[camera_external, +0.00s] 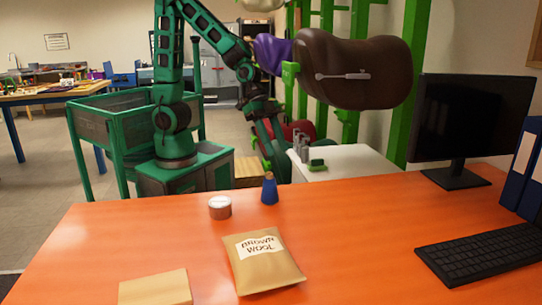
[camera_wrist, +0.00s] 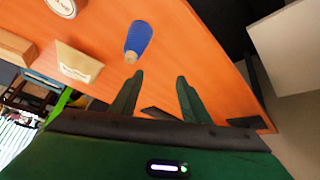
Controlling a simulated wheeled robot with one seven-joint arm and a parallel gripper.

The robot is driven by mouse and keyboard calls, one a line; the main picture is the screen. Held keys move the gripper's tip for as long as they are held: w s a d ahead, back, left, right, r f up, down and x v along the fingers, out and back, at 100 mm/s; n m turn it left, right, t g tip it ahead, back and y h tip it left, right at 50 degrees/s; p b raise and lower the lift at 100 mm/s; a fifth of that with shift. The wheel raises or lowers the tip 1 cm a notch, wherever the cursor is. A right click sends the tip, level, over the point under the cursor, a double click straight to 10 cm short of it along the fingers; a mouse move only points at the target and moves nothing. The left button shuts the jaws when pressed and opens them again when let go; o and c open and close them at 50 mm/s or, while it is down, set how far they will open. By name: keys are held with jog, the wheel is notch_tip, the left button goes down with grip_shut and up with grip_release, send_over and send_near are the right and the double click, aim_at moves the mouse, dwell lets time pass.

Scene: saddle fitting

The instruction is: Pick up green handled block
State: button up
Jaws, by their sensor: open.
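A small green block (camera_external: 317,165), probably the handled block, lies near the front left edge of the white table (camera_external: 350,162). It is too small to make out its handle. Grey upright pieces (camera_external: 301,147) stand beside it. I cannot make out the green block in the wrist view.
The orange desk (camera_external: 130,235) carries a blue cone (camera_external: 269,190), a round tin (camera_external: 220,207), a brown wool packet (camera_external: 262,260), a cardboard piece (camera_external: 155,288), a keyboard (camera_external: 480,255) and a monitor (camera_external: 470,120). A brown saddle (camera_external: 355,70) hangs on green posts above the white table.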

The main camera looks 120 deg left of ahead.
jog(key=w+a+f+n+t, duration=0.1)
jog(key=w+a+f+t, duration=0.3)
jog(key=a, duration=0.7)
jog(key=n+y, duration=1)
jog(key=y, duration=0.2)
send_near(318, 160)
jog(key=a+r, duration=0.1)
jog(key=shift+g, duration=0.4)
jog(key=x, duration=0.5)
jog(key=shift+s, duration=0.1)
jog(key=shift+h, duration=0.3)
jog(key=shift+f+x, duration=0.15)
jog(key=shift+x, duration=1.25)
jog(key=shift+f+x, duration=0.15)
jog(key=shift+x, duration=1.2)
jog(key=shift+s+d, duration=0.1)
grip_shut()
